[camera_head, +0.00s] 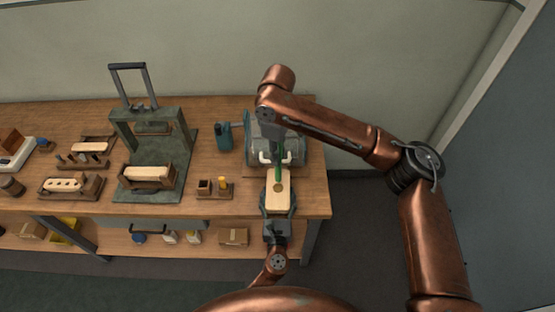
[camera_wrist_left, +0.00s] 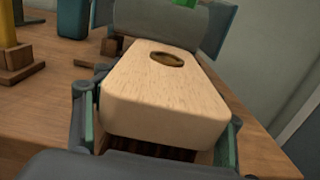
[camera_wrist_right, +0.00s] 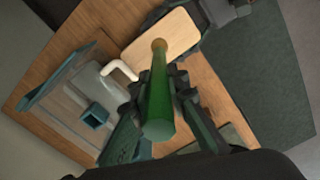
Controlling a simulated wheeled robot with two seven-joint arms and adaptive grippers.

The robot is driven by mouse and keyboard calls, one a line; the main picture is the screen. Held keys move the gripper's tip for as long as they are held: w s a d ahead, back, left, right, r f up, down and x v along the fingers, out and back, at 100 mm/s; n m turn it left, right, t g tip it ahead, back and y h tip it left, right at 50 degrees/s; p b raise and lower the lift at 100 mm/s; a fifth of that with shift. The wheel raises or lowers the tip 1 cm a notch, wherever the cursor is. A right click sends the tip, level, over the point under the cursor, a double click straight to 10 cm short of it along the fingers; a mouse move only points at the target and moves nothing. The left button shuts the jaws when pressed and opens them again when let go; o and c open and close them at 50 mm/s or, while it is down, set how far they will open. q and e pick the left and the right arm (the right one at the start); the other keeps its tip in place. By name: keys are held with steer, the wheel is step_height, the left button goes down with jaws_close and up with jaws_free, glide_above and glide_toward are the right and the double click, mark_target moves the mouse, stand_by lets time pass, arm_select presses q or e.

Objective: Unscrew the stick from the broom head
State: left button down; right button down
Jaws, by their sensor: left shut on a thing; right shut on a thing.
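The broom head (camera_head: 284,198) is a pale wooden block with rounded corners. In the left wrist view the broom head (camera_wrist_left: 150,95) shows an empty dark round hole in its top face, with dark bristles below. My left gripper (camera_head: 278,208) is shut on its near end, one finger on each side. The green stick (camera_head: 279,168) is held by my right gripper (camera_wrist_right: 160,105), which is shut around it. The stick (camera_wrist_right: 158,115) has a brown tip pointing at the broom head. In the left wrist view the stick's green (camera_wrist_left: 183,2) shows above and apart from the hole.
A clear-sided machine with a white bent handle (camera_wrist_right: 118,70) stands close behind the grippers. A teal container (camera_head: 224,137) and a small wooden stand with a yellow piece (camera_head: 222,184) are to the left. A green press (camera_head: 120,120) stands further left. The table's right edge is near.

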arm_select(q)
steer(key=shift+c, duration=1.9)
jaws_free()
